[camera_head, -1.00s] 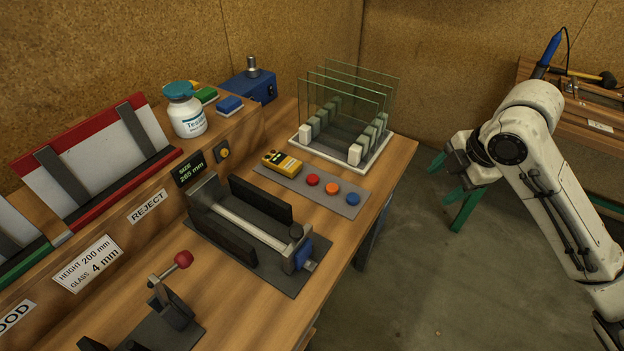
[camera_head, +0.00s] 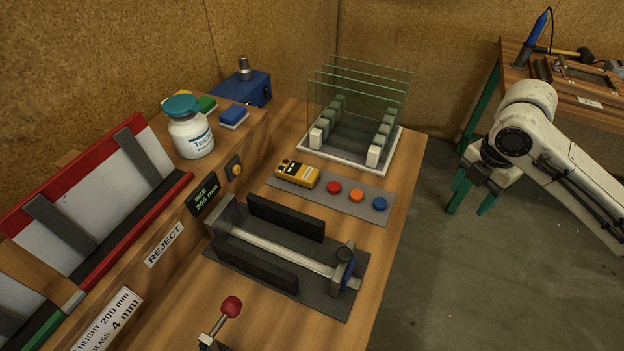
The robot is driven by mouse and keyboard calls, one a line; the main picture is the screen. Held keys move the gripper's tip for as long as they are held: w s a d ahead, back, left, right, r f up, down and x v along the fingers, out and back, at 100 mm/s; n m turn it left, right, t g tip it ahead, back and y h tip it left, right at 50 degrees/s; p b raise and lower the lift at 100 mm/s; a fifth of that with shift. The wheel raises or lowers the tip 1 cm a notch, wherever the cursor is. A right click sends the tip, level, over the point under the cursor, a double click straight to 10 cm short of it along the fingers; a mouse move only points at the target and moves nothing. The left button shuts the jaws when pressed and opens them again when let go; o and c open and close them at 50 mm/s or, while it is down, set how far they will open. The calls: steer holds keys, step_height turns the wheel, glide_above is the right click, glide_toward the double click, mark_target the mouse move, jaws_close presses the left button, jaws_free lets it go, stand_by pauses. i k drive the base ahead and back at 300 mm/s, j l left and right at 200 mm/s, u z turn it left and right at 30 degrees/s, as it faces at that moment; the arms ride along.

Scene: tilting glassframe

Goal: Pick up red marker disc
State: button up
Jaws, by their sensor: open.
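The red marker disc (camera_head: 334,188) lies on a grey strip (camera_head: 300,187) on the wooden bench. It is the leftmost of three discs, with an orange disc (camera_head: 357,195) and a blue disc (camera_head: 380,204) to its right. My gripper (camera_head: 487,202) hangs off the bench at the right, over the floor, well apart from the discs. It is open, with nothing seen in it; its fingers are small and partly dark in this view.
A yellow meter (camera_head: 297,174) lies on the same strip, left of the red disc. Behind stands a rack of upright glass panes (camera_head: 352,163). In front is a clamping fixture (camera_head: 282,250). The bench's right edge (camera_head: 408,215) faces open floor. A second bench (camera_head: 505,75) stands behind my arm.

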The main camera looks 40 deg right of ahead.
mark_target(333, 187)
steer(key=i+j, duration=0.3)
steer(key=i, duration=0.15)
steer(key=i+j, duration=0.25)
steer(key=i, duration=0.2)
